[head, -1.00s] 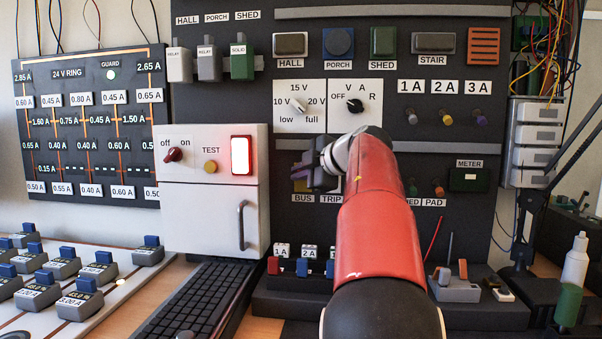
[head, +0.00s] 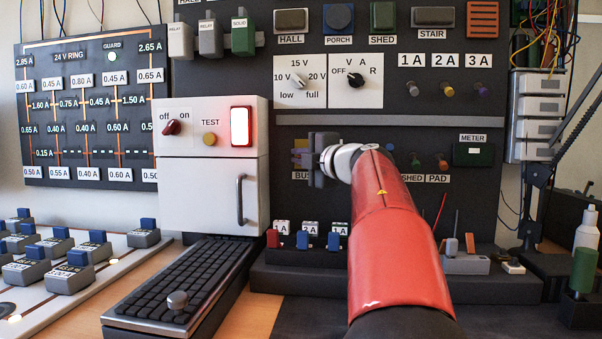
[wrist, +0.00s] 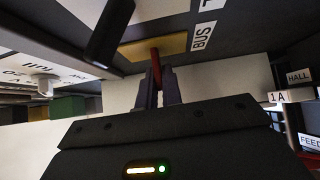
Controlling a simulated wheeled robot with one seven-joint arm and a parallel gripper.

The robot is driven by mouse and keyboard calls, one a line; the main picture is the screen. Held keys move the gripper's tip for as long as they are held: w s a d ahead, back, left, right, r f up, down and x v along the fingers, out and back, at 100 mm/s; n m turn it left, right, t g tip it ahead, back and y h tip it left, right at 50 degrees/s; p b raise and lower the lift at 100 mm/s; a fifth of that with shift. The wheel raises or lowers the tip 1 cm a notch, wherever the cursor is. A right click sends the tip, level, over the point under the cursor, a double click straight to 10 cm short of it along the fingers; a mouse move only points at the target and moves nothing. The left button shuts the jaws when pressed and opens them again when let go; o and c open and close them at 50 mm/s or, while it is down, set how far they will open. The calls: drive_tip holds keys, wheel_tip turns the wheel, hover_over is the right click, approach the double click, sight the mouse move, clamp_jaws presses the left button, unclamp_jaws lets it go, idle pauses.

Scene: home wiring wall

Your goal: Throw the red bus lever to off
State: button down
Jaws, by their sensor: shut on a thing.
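The red bus lever (wrist: 155,62) shows in the wrist view, standing out from a yellow plate (wrist: 143,46) beside the BUS label (wrist: 203,33). My gripper (wrist: 157,82) has its two fingers closed around the lever's outer end. In the head view my gripper (head: 316,160) is against the dark panel just above the BUS label. There the lever is hidden behind the gripper, and the BUS and TRIP labels are partly covered. Whether the lever is at on or off cannot be read.
A black keyboard (head: 185,285) lies at lower left.

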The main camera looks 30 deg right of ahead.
wheel_tip(320, 180, down, 2)
drive_tip(key=n+t+b, duration=0.1)
drive_tip(key=n+b, duration=0.1)
drive_tip(key=b, duration=0.2)
drive_tip(key=shift+w+d+t+y, duration=0.1)
drive_tip(key=shift+t+y, duration=0.3)
drive_tip(key=shift+w+d+f+n+t+y+b, duration=0.1)
drive_tip(key=shift+n+t+y+b, duration=0.3)
drive_tip(key=shift+n+b, duration=0.3)
drive_tip(key=shift+w+f+n+t+y+b, duration=0.1)
drive_tip(key=shift+n+t+y+b, duration=0.25)
drive_tip(key=shift+n+b, duration=0.3)
drive_tip(key=shift+r, duration=0.1)
drive_tip(key=c, duration=1.8)
unclamp_jaws()
drive_tip(key=shift+c, duration=0.2)
drive_tip(key=shift+s, duration=0.1)
drive_tip(key=s+d+f, duration=0.1)
drive_tip(key=s+d, duration=0.2)
drive_tip(key=s, duration=1.1)
drive_tip(key=shift+s+d, duration=0.15)
drive_tip(key=shift+d, duration=0.25)
